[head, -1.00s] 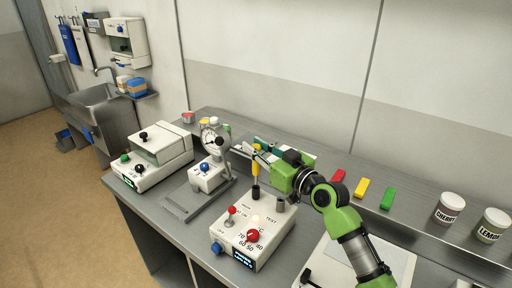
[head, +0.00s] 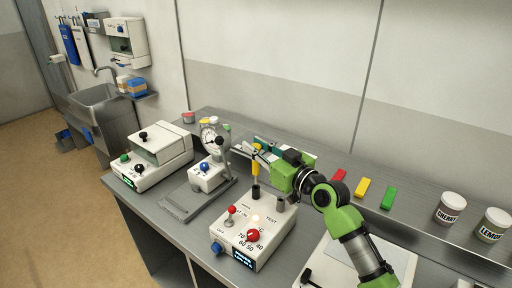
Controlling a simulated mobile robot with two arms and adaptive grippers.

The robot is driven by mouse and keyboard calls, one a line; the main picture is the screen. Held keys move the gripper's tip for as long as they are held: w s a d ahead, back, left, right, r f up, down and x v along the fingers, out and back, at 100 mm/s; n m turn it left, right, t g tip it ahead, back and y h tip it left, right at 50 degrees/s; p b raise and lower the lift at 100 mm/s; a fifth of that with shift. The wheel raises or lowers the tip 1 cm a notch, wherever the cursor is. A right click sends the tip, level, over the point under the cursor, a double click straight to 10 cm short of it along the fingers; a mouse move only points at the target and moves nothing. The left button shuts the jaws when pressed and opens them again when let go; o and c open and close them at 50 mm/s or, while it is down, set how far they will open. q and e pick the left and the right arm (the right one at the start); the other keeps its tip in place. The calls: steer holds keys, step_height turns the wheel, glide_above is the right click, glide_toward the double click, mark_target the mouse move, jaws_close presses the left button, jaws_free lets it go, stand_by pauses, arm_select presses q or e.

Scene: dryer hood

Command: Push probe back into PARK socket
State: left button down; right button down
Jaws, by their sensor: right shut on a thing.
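The probe (head: 256,167) has a yellow handle and stands upright above a dark socket (head: 256,191) at the back left of the white control box (head: 262,241). My right gripper (head: 257,153) is shut on the upper part of the probe. Its fingers and the green gripper body come in from the right. The probe's lower end meets the dark socket; how deep it sits I cannot tell. A second, grey socket (head: 281,204) stands to its right, near the TEST marking. My left gripper is not in view.
The box carries a red lever (head: 231,211), a red knob (head: 253,236), a blue knob (head: 216,247) and a display. A dial gauge stand (head: 213,138) is close on the left. Red, yellow and green blocks (head: 362,188) and jars (head: 450,208) lie right.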

mark_target(258, 164)
steer(key=shift+f+b, duration=0.65)
steer(key=shift+b, duration=0.1)
stand_by(0.6)
steer(key=shift+s+f+b, duration=0.1)
steer(key=shift+f+b, duration=1.7)
steer(key=shift+f, duration=0.2)
steer(key=c, duration=1.8)
jaws_free()
steer(key=shift+o, duration=0.2)
